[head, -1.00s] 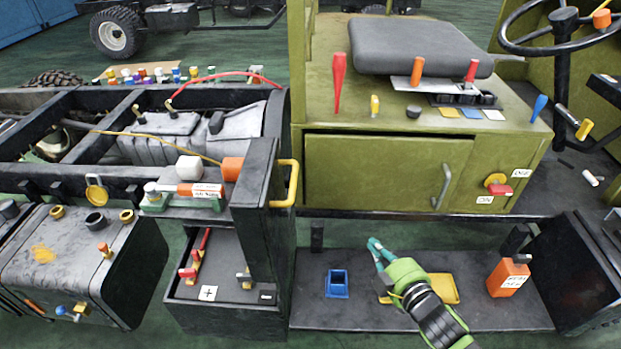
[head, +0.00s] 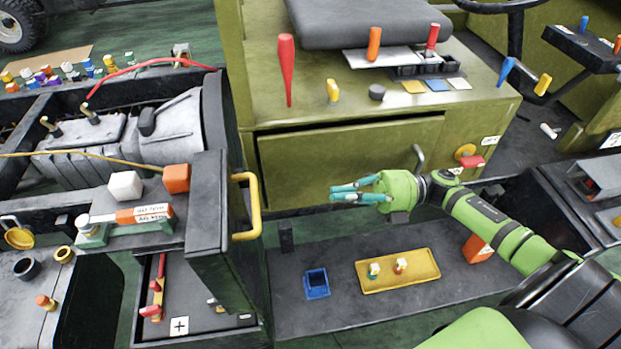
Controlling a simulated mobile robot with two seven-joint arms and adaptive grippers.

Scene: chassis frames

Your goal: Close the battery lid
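The battery lid (head: 207,215) is a dark panel standing upright, with a yellow handle (head: 247,207) on its right side. It stands over the open battery box (head: 192,335), which has a plus label, a minus label and red terminal parts inside. My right gripper (head: 332,193) is to the right of the yellow handle, clearly apart from it, in front of the green cabinet. Its teal fingers point left toward the handle and hold nothing visible. My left gripper is not in view.
A green cabinet (head: 350,160) with a seat on top stands behind my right gripper. On the dark step (head: 330,315) below lie a blue open holder (head: 317,283) and a yellow tray (head: 400,285) with small parts. A block with an orange part (head: 143,214) stands left of the lid.

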